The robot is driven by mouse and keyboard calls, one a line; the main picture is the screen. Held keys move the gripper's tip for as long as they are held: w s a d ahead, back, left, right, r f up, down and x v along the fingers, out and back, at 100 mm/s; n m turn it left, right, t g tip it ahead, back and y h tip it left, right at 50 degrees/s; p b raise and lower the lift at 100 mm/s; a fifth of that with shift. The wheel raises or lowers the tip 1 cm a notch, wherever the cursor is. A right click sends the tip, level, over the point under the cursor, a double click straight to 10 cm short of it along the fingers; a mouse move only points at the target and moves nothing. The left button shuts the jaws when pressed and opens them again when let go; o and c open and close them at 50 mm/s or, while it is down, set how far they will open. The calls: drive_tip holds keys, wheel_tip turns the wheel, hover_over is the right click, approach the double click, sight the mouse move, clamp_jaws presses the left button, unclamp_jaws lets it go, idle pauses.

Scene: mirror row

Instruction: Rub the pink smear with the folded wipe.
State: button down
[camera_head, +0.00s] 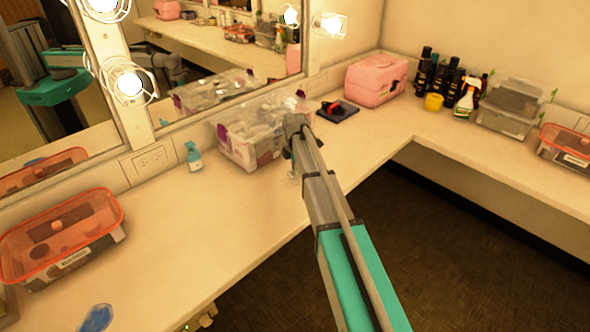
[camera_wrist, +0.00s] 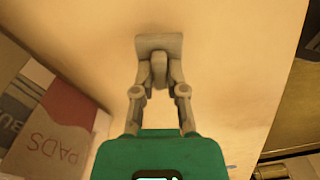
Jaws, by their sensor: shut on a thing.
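In the wrist view my gripper (camera_wrist: 158,90) is shut on a grey-beige folded wipe (camera_wrist: 172,43), which is held between the fingertips. The wipe is over the pale counter and seems close to it; whether it touches cannot be told. In the head view my arm reaches over the counter (camera_head: 180,215), and its end is beside the clear bin, with the fingers and wipe mostly hidden. I cannot make out the pink smear in either view.
The clear bin with purple handles (camera_head: 236,150) stands just left of my arm's end. A box marked PADS (camera_wrist: 55,130) is at left in the wrist view.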

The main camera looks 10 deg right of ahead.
drive_tip(key=shift+r+p, duration=1.4)
drive_tip(key=shift+r, duration=0.3)
drive_tip(key=shift+r+p, duration=1.5)
